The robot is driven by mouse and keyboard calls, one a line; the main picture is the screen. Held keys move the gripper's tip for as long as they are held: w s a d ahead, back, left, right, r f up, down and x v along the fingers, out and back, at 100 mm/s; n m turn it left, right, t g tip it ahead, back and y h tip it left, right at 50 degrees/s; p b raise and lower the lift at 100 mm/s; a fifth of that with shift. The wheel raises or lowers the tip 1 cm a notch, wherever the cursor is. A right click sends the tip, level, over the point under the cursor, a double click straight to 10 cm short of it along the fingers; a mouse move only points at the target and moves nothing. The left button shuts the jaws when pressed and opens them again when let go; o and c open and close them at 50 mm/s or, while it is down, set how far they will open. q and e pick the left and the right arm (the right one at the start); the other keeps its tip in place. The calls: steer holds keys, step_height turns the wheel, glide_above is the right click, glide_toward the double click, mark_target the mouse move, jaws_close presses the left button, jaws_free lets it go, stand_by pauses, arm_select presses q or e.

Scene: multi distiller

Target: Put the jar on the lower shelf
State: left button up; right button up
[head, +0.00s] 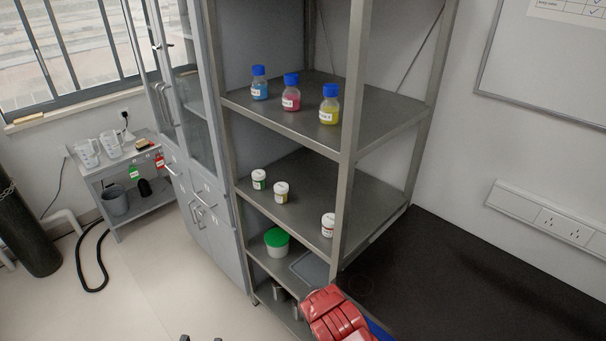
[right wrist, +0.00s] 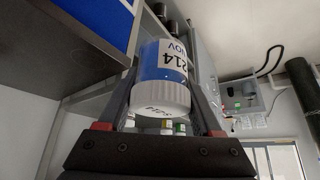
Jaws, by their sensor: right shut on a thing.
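The jar (right wrist: 160,97) has a white ribbed cap, a blue body and a white label with "214" and "NOV". It is in the right wrist view, between the fingers of my right gripper (right wrist: 166,72), which is shut on it. In the head view my red right arm part shows at the bottom, in front of the rack; the jar cannot be made out there. The grey metal rack has a lower shelf (head: 256,254) with a green-lidded white tub (head: 277,242) and a grey tray (head: 309,266). Two dark tips of my left gripper (head: 201,338) show apart at the bottom edge.
Small white-capped jars (head: 281,192) stand on the shelf above, and blue-capped bottles (head: 291,92) on the upper shelf. Metal items sit on the bottom level. A rack post (head: 345,170) stands at the front corner. A black worktop (head: 470,275) is to the right.

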steer(key=shift+m, duration=0.5)
steer(key=w+d+b, duration=0.1)
steer(key=d, duration=0.3)
steer(key=w+d+f+b, duration=0.1)
steer(key=w+d+b, duration=0.1)
steer(key=d, duration=0.3)
steer(key=w+d+b, duration=0.1)
steer(key=w+d, duration=0.1)
steer(key=d, duration=0.2)
steer(key=shift+w+d+f, duration=0.25)
steer(key=shift+d+f, duration=0.15)
steer(key=shift+d+r+h, duration=0.1)
steer(key=shift+d+h, duration=0.1)
steer(key=shift+h, duration=0.1)
